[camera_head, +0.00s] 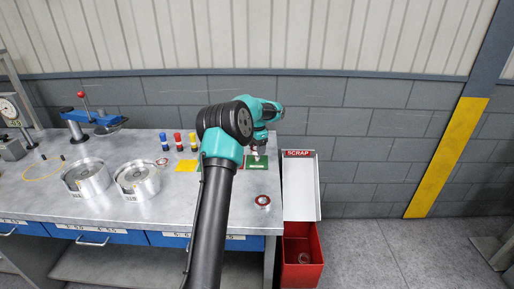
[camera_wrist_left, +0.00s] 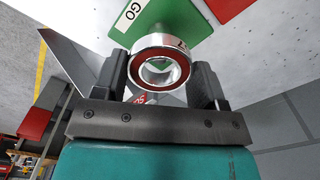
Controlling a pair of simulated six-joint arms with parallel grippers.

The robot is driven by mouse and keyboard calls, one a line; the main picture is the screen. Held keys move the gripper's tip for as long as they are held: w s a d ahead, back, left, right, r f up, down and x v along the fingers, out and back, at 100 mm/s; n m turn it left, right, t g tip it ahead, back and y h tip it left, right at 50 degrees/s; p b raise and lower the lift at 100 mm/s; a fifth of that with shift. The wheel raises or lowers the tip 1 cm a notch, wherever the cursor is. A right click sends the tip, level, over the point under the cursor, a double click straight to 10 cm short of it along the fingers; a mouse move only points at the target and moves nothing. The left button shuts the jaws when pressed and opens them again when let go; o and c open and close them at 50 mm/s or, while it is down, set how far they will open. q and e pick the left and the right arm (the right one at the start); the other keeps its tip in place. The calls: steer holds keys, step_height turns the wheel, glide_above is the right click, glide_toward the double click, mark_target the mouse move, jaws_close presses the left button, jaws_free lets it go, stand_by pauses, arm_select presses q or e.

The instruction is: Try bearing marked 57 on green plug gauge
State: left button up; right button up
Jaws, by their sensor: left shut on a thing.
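My left gripper (camera_head: 258,150) is over the green GO plate at the table's right end. In the left wrist view its two fingers (camera_wrist_left: 160,82) are shut on a bearing (camera_wrist_left: 160,52), a shiny steel ring with a red seal. A mark on its rim is too small to read. Behind the bearing is the green plate (camera_wrist_left: 135,14) with a white GO label. The green plate also shows in the head view (camera_head: 258,167). A darker green shape beyond the ring may be the green plug gauge; I cannot tell whether the ring touches it. My right gripper is not in view.
Another bearing (camera_head: 263,201) lies near the table's front right edge. Blue (camera_head: 163,141) and red (camera_head: 178,141) gauges stand at the back, left of my arm. Two round metal fixtures (camera_head: 87,180) stand left. A red scrap bin (camera_head: 303,270) is right of the table.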

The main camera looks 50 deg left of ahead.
arm_select(q)
steer(key=shift+f, duration=0.35)
stand_by(0.5)
steer(key=o, duration=1.2)
step_height(320, 180, up, 9)
stand_by(1.4)
stand_by(0.3)
